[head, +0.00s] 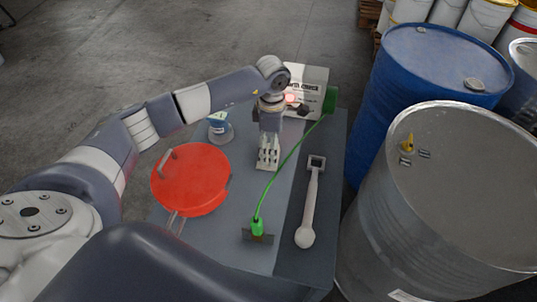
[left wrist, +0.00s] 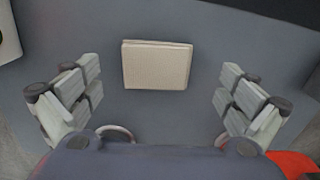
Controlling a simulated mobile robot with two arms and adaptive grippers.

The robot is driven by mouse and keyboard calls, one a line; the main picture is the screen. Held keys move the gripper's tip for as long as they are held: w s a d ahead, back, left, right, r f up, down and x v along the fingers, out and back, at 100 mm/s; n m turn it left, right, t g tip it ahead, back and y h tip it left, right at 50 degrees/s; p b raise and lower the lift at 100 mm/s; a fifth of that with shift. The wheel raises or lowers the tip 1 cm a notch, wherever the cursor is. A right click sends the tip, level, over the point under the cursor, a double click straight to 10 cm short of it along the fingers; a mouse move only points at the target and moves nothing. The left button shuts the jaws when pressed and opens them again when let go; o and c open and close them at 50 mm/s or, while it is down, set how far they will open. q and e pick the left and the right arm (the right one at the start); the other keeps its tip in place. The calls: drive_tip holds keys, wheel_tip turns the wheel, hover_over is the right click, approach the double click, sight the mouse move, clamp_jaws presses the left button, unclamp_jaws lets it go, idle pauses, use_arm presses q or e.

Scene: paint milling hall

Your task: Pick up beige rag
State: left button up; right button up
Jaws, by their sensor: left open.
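The beige rag (left wrist: 157,65) lies as a folded rectangular pad on the grey table top, seen in the left wrist view. My left gripper (head: 267,160) points down over the table in the head view. In the left wrist view its two fingers (left wrist: 160,98) are wide apart, one on each side and nearer the camera than the rag. The gripper is open and empty. My right gripper is in neither view.
A red round lid (head: 191,180) lies left of the gripper, and a small jar (head: 220,128) stands behind it. A green cable (head: 283,167) and a pale long-handled tool (head: 311,205) lie to the right. A white box (head: 308,82) stands behind. Drums (head: 440,175) flank the table's right side.

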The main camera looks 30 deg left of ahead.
use_arm(q)
drive_tip(key=f, duration=0.3)
drive_tip(key=f+p, duration=0.1)
drive_tip(key=shift+w+f, duration=0.2)
drive_tip(key=shift+w, duration=0.1)
drive_tip(key=c, duration=1.1)
drive_tip(key=shift+o, duration=0.2)
wheel_tip(320, 180, up, 9)
drive_tip(key=shift+b, duration=1.05)
drive_tip(key=shift+r, duration=0.6)
